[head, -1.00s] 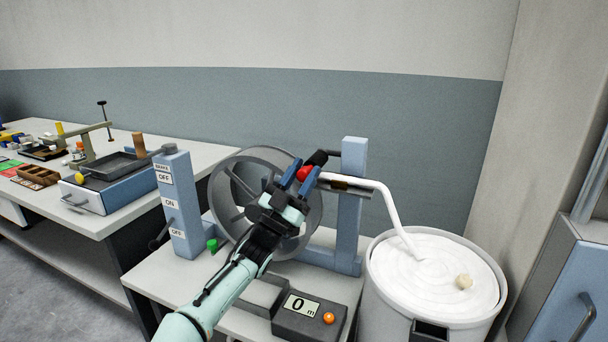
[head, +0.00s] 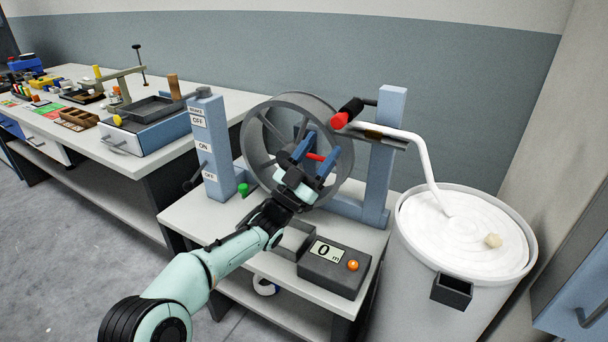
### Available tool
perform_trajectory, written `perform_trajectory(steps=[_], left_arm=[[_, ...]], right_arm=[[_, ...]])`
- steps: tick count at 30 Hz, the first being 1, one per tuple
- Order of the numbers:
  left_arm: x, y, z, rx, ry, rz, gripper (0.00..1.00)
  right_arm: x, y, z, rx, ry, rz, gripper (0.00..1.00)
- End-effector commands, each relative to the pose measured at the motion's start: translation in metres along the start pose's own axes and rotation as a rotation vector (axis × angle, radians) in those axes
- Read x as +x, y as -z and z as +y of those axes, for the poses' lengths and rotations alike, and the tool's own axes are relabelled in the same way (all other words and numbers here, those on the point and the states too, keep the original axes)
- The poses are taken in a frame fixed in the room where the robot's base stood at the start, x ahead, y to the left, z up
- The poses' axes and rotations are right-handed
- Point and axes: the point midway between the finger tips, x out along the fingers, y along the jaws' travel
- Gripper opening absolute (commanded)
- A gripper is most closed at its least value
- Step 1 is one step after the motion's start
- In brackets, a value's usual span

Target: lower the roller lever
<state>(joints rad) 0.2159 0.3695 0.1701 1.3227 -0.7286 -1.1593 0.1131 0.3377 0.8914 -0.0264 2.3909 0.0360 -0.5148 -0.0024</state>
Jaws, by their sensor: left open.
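A black lever with a red end (head: 339,120) sticks out from near the top of the blue post (head: 386,155), above a metal roller piece (head: 372,132). It looks raised. My left gripper (head: 318,158) is open, below and left of the red end and apart from it, in front of the grey spoked wheel (head: 257,147). A short red bar (head: 316,157) shows between its fingers; I cannot tell whether they touch it or what it belongs to. My right gripper is not in view.
A blue brake column (head: 217,155) labelled ON and OFF stands left of the wheel. A counter box (head: 318,272) reading 0 sits in front. A white sliver runs down into a large can (head: 408,220) at right. Another bench (head: 165,158) with trays stands at left.

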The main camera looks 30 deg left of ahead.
Motion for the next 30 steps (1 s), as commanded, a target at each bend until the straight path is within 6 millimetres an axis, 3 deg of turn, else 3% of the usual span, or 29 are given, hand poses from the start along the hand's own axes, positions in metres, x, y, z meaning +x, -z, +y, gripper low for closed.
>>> perform_trajectory(steps=[6,12,30], left_arm=[[-0.040,0.000,0.000,0.000,0.001,-0.004,0.58],[-0.060,0.000,0.000,0.000,-0.001,-0.002,0.58],[-0.064,-0.002,0.001,-0.005,0.000,-0.007,0.58]], right_arm=[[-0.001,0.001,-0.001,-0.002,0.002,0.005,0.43],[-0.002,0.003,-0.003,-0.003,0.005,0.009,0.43],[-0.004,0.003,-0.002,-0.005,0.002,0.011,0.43]])
